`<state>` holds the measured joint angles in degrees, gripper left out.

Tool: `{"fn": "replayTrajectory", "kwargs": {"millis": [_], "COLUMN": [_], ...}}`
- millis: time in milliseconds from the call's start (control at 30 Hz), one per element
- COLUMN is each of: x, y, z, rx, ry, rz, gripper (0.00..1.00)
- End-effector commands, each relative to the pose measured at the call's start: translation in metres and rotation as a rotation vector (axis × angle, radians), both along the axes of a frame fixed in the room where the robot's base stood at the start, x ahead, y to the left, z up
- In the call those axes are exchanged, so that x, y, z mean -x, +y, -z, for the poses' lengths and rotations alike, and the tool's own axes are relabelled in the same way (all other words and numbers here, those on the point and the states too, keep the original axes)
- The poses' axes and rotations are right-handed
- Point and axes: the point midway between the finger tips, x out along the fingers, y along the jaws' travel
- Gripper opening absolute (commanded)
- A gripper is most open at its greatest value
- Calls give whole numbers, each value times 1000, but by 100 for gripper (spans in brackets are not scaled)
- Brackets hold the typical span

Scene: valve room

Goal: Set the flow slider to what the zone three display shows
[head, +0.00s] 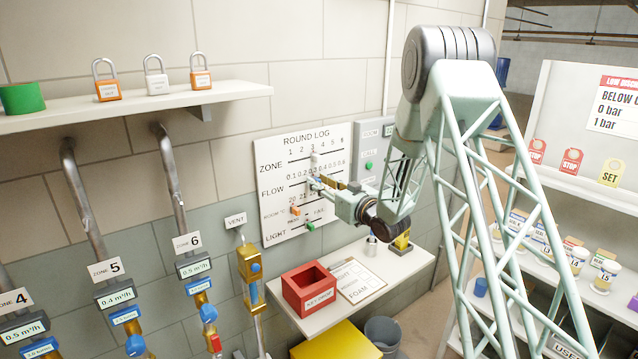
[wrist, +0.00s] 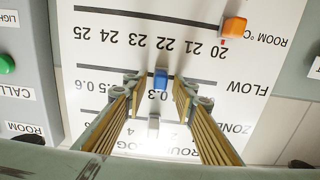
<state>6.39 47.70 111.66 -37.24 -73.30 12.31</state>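The Round Log board (head: 272,160) hangs on the wall in the head view. The flow slider, a blue block (wrist: 160,80), sits on the board's flow line beside a label that looks like 0.3. My gripper (wrist: 159,84) is open at the board, one finger on each side of the blue slider, with gaps visible. In the head view my gripper (head: 315,184) partly covers the flow row. Zone displays show for zone 4 (head: 22,332), zone 5 (head: 116,298) and zone 6 (head: 194,267); zone 5 reads 0.4 and zone 6 reads 0.5. No zone three display is in view.
A white slider (wrist: 153,125) is on the zone line near my fingers. An orange slider (wrist: 234,27) is on the room temperature line. A grey panel with a green button (wrist: 6,64) adjoins the board. A shelf with a red box (head: 309,288) is below.

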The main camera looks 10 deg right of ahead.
Motion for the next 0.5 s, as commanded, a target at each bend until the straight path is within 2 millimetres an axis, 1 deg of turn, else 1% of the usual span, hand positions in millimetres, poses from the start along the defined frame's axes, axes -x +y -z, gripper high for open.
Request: {"fn": "replayTrajectory", "kwargs": {"millis": [167,267,500], "x": [6,13,38], "y": [-4,-8,-22], "z": [0,0,0], "rx": [0,0,0], "ry": [0,1,1], "rz": [0,1,2], "gripper": [25,25,25]}}
